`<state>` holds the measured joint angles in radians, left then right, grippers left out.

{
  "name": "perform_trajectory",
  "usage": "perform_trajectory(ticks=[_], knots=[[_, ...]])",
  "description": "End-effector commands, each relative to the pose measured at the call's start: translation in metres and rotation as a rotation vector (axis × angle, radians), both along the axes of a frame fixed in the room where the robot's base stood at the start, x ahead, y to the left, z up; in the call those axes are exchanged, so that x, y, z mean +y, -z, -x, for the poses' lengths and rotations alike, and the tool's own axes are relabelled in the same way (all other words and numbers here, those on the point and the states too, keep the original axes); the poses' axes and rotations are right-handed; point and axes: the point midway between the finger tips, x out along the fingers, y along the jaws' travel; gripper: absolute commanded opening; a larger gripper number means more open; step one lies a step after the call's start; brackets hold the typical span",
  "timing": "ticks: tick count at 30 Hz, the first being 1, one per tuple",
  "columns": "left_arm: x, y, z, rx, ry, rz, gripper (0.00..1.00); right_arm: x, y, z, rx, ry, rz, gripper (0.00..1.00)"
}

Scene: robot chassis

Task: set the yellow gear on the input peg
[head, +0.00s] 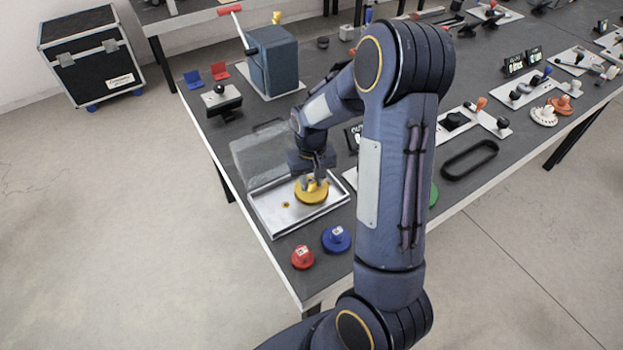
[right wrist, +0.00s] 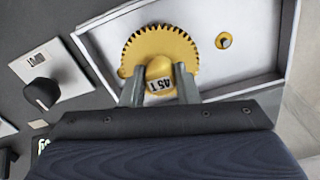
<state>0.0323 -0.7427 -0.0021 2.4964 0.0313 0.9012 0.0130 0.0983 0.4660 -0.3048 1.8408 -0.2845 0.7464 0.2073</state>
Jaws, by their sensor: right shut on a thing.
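The yellow gear (head: 312,191) is toothed and has a yellow hub marked "45 T", seen in the right wrist view (right wrist: 160,43). My right gripper (head: 318,181) is shut on the hub, with a finger on either side. The gear is over the right part of a shallow white-rimmed tray (head: 262,212); I cannot tell its height above the floor. A small brass peg with a dark centre (right wrist: 223,40) stands clear of the gear; in the head view it is a yellow spot (head: 285,205). Another bit of yellow (right wrist: 123,72) shows at the gear's edge, mostly hidden. My left gripper is out of view.
A clear raised cover (head: 262,155) stands behind the tray. A red gear (head: 302,257) and a blue gear (head: 336,239) lie in front of it. A black knob (right wrist: 40,93) is beside the tray. A blue box machine (head: 273,62) stands further back.

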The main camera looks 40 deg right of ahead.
Motion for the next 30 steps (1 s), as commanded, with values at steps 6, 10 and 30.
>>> perform_trajectory(ticks=[6, 10, 30], knots=[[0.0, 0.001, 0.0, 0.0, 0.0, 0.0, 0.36, 0.0, 0.001, 0.0, 0.0, 0.0, 0.0, 0.37], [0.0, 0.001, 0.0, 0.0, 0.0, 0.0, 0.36, 0.0, 0.001, 0.0, 0.0, 0.0, 0.0, 0.37], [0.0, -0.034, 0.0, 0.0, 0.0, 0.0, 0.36, 0.0, -0.043, 0.0, -0.001, 0.0, 0.0, 0.37]])
